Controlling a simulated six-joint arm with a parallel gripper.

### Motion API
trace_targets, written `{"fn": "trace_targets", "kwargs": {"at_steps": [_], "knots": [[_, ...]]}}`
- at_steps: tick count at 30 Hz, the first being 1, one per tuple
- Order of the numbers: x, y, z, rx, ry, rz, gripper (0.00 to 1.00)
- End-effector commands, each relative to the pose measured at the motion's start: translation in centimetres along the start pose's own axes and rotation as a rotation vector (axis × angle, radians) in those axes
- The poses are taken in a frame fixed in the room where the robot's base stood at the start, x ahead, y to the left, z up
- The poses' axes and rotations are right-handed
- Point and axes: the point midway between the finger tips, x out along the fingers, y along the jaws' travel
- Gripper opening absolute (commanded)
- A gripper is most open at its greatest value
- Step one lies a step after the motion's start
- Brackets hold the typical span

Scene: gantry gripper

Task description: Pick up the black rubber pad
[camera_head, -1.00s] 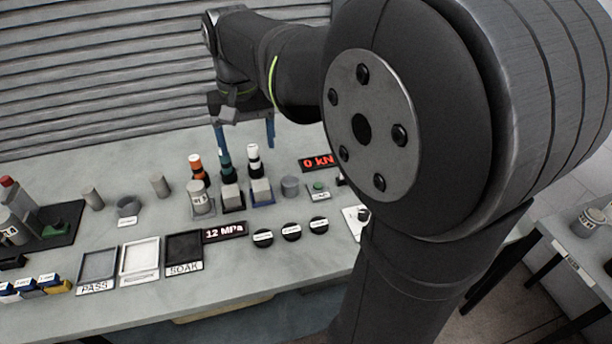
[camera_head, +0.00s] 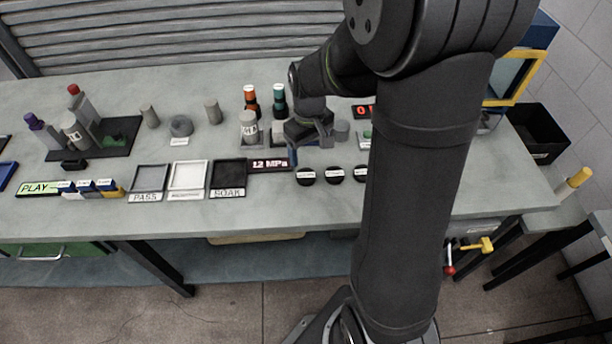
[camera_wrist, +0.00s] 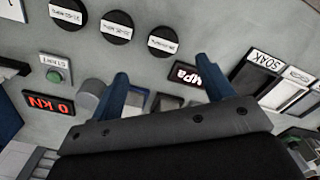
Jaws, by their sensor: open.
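Three black round pads (camera_head: 333,173) lie in a row on the bench, each with a white label too small to read. I cannot tell which of them is the rubber pad. In the wrist view the left pad (camera_wrist: 67,14), middle pad (camera_wrist: 116,27) and right pad (camera_wrist: 161,42) lie flat beyond the fingertips. My gripper (camera_head: 311,150) hangs behind and above the row in the head view. Its two blue fingers (camera_wrist: 163,68) are spread apart with nothing between them. The nearest pad in the wrist view is the right one. My arm covers part of the row's right end in the head view.
A 12 MPa display (camera_head: 270,165) sits left of the pads. Farther left are the SOAK tray (camera_head: 228,194), a white tray (camera_head: 186,194) and the PASS tray (camera_head: 148,199). Bottles with orange (camera_head: 250,94) and teal (camera_head: 279,92) caps stand behind. Bench in front of the pads is clear.

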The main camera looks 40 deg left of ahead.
Motion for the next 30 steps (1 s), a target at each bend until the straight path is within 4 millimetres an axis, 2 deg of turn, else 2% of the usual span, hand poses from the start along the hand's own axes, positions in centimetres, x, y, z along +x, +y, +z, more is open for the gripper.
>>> {"fn": "trace_targets", "kwargs": {"at_steps": [3, 6, 14, 24, 30], "knots": [[2.5, -0.1, 0.1, 0.0, -0.005, -0.002, 0.74], [3.8, 0.0, 0.0, 0.0, -0.003, -0.001, 0.74], [5.4, -0.1, -0.1, 0.0, -0.001, -0.001, 0.74], [9.5, -0.4, -0.6, 0.001, -0.002, -0.001, 0.74], [10.0, -0.4, -0.6, 0.001, 0.0, 0.0, 0.74]]}}
